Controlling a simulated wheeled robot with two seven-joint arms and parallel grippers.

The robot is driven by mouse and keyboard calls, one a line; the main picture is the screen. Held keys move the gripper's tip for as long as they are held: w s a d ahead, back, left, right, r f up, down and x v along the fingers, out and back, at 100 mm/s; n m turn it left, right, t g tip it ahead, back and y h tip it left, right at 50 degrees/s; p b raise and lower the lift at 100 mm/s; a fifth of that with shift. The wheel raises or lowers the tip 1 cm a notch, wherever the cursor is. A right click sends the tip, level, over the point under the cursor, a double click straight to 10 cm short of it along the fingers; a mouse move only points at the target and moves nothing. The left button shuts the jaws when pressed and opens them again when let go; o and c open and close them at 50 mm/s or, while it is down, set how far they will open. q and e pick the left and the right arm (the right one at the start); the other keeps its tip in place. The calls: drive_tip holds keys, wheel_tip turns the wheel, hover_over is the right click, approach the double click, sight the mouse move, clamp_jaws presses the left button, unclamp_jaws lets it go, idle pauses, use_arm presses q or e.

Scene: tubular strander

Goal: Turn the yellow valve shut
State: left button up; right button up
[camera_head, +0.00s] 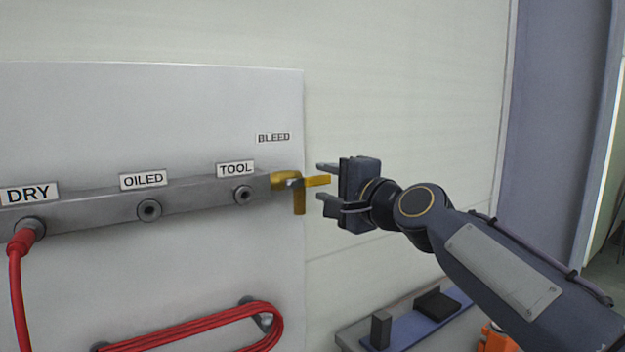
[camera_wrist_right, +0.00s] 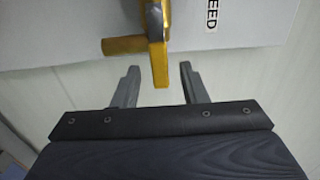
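The yellow valve (camera_head: 288,182) sits at the right end of the grey manifold bar, under the BLEED label (camera_head: 273,137). Its yellow handle (camera_head: 318,181) points right, toward my gripper, and a yellow outlet (camera_head: 299,204) hangs down. My right gripper (camera_head: 322,184) is open, its fingers just right of the handle. In the right wrist view the handle's tip (camera_wrist_right: 160,75) lies at the gap between the open fingertips (camera_wrist_right: 159,70), touching neither finger. My left gripper is not in view.
The grey manifold bar (camera_head: 195,194) on the white panel has DRY, OILED and TOOL ports. A red hose (camera_head: 16,290) hangs from DRY, and a coiled red hose (camera_head: 190,325) hangs below. A shelf with dark blocks (camera_head: 410,320) stands low at right. The wall right of the panel is clear.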

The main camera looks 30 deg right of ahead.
sight(320, 181)
drive_tip(key=w, duration=0.3)
drive_tip(key=w+p, duration=0.1)
drive_tip(key=shift+w+a, duration=0.3)
drive_tip(key=shift+w, duration=0.1)
drive_tip(key=shift+c, duration=0.3)
clamp_jaws()
